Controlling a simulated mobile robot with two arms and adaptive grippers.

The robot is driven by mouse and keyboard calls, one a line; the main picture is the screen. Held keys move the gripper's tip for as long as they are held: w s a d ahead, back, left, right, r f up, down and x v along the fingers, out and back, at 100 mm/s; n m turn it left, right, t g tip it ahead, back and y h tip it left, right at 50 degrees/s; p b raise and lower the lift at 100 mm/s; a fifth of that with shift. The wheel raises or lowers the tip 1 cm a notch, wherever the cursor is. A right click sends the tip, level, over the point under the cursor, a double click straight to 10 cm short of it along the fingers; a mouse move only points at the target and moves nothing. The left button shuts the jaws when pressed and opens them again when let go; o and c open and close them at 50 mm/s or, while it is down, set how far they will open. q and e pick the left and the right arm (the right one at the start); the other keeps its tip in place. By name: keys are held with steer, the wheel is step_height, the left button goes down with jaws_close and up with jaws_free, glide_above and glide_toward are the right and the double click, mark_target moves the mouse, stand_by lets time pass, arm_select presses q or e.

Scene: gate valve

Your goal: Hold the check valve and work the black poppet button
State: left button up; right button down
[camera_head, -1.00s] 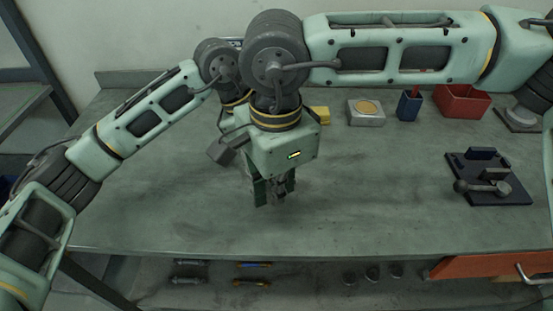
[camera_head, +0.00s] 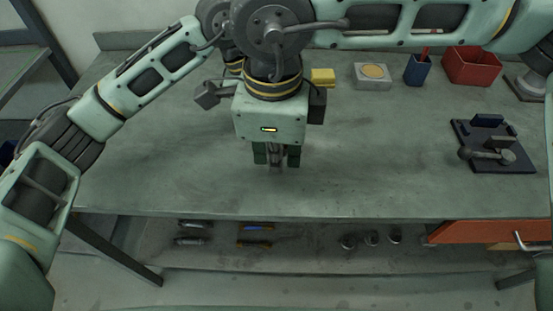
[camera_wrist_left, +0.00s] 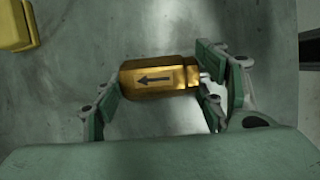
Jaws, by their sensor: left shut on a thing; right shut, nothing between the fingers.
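The check valve (camera_wrist_left: 160,76) is a brass-coloured body with a black arrow pointing left. It lies sideways between the fingers of my left gripper (camera_wrist_left: 160,98), which is shut on it. A small pale metal part shows at its right end, partly covered by fingers there. I cannot make out the black poppet button. In the head view my right gripper (camera_head: 276,157) points down over the bench, shut and empty. In that view its arm and wrist hide my left gripper and the valve.
The bench (camera_head: 380,180) is clear around the grippers. At its back stand a yellow block (camera_head: 323,76), a grey box with a yellow disc (camera_head: 372,76), a blue cup (camera_head: 418,70) and a red bin (camera_head: 472,66). A dark plate with a lever (camera_head: 492,146) lies at right.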

mark_target(276, 194)
steer(key=s+r+m, duration=0.1)
steer(key=m, duration=0.4)
steer(key=s+r+m+t, duration=0.1)
steer(key=m, duration=0.5)
steer(key=s+m+t, duration=0.1)
steer(key=m, duration=0.5)
steer(key=shift+s+a+r, duration=0.2)
steer(key=shift+s+r, duration=0.15)
steer(key=shift+r, duration=0.05)
steer(key=shift+m, duration=0.3)
steer(key=x, duration=1)
steer(key=shift+f, duration=0.1)
steer(key=w, duration=0.2)
steer(key=shift+w, duration=1)
